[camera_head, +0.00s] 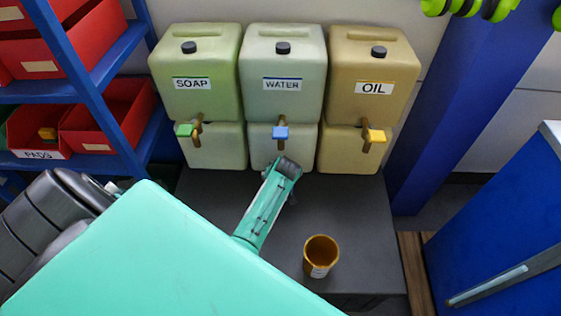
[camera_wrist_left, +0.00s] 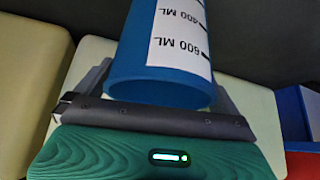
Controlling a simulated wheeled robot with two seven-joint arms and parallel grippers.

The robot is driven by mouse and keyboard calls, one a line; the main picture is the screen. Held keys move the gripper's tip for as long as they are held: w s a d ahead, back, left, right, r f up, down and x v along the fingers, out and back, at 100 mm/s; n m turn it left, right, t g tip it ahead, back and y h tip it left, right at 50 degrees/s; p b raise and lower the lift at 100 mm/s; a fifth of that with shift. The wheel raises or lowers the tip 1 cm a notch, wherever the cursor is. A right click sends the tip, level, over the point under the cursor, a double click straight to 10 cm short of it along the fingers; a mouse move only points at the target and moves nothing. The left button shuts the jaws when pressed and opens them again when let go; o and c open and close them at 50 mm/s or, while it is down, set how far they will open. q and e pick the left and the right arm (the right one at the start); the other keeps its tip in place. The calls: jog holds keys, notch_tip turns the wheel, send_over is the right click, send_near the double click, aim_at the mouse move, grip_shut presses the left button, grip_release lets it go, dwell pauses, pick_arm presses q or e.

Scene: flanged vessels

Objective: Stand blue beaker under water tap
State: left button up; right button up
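In the left wrist view, the blue beaker (camera_wrist_left: 160,88) with its white millilitre label sits between the fingers of my left gripper (camera_wrist_left: 158,95), which appears shut on it. In the head view I cannot make out the beaker or the left fingertips; my large teal arm covers the lower left. The water vessel (camera_head: 282,85) is the middle of three, and the water tap (camera_head: 281,138) with its blue handle sticks out of its front. A thin teal part of my arm reaches up to just below that tap. My right gripper is not in view.
The soap vessel (camera_head: 196,80) with its green tap stands left, the oil vessel (camera_head: 374,80) with its yellow tap right. An orange beaker (camera_head: 320,262) stands on the dark bench (camera_head: 360,220). A blue shelf with red bins (camera_head: 108,115) is left, blue cabinet (camera_head: 510,230) right.

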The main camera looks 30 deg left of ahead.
pick_arm(q)
jog(key=v, duration=1)
jog(key=shift+s+r+p, duration=0.1)
jog(key=shift+r+p, duration=0.3)
jog(key=shift+v, duration=0.75)
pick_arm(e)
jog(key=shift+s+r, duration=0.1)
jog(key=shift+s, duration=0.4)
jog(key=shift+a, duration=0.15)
pick_arm(q)
jog(key=shift+f, duration=0.1)
